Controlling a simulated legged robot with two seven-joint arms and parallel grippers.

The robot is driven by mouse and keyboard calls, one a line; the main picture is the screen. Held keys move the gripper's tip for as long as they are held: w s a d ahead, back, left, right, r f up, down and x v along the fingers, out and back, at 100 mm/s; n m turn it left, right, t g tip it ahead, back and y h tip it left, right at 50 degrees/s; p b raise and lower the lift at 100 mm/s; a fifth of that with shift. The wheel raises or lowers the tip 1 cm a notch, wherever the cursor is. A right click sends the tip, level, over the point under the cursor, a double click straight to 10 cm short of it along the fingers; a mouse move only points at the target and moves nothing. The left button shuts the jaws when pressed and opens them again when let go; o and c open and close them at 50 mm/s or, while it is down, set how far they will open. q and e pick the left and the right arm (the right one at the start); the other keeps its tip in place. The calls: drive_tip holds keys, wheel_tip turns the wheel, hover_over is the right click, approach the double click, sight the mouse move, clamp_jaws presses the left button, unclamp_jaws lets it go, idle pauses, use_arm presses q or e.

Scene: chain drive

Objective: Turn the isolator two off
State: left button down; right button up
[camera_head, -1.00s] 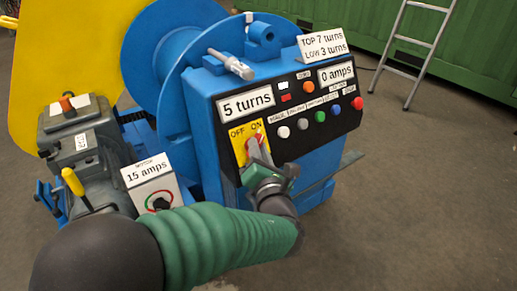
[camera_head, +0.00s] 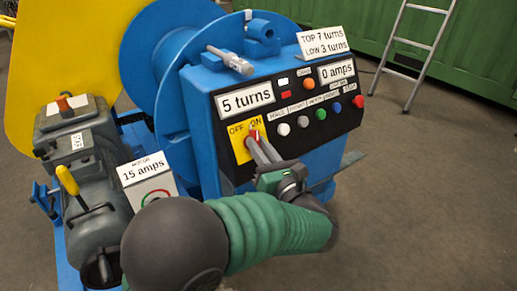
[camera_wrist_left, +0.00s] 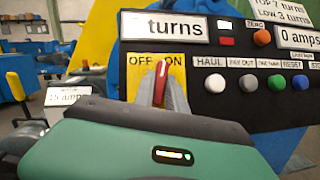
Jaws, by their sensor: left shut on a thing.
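A yellow switch plate (camera_head: 239,146) marked OFF on the left and ON on the right is on the black front panel of the blue machine. It also shows in the left wrist view (camera_wrist_left: 136,84). Its red handle (camera_wrist_left: 160,82) stands near upright, between the two words and close to ON. My left gripper (camera_head: 257,142) has its grey fingers shut on the red handle, one finger on each side. The fingers hide the handle's lower part. My right gripper is not in view.
To the right of the switch are several coloured buttons, including a white one (camera_head: 283,130) and a red one (camera_head: 358,102). A motor box (camera_head: 149,182) reading 15 amps stands at left, partly behind my arm. A ladder (camera_head: 411,55) stands at back right.

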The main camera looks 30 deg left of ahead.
use_arm(q)
drive_tip(key=n, duration=0.1)
drive_tip(key=n+g, duration=0.1)
drive_tip(key=shift+w+d+f+n+g+y+p, duration=0.1)
drive_tip(key=shift+d+n+g+y+p, duration=0.05)
drive_tip(key=shift+n+g+y+p, duration=0.2)
drive_tip(key=n+g+p, duration=0.3)
drive_tip(key=n, duration=0.1)
drive_tip(key=n+g+p, duration=0.2)
drive_tip(key=n+p, duration=0.1)
drive_tip(key=n, duration=0.2)
drive_tip(key=n+g+p, duration=0.3)
drive_tip(key=n, duration=0.2)
drive_tip(key=shift+w+g, duration=0.2)
drive_tip(key=shift+g, duration=0.15)
drive_tip(key=c, duration=1.4)
unclamp_jaws()
drive_tip(key=shift+o, duration=0.2)
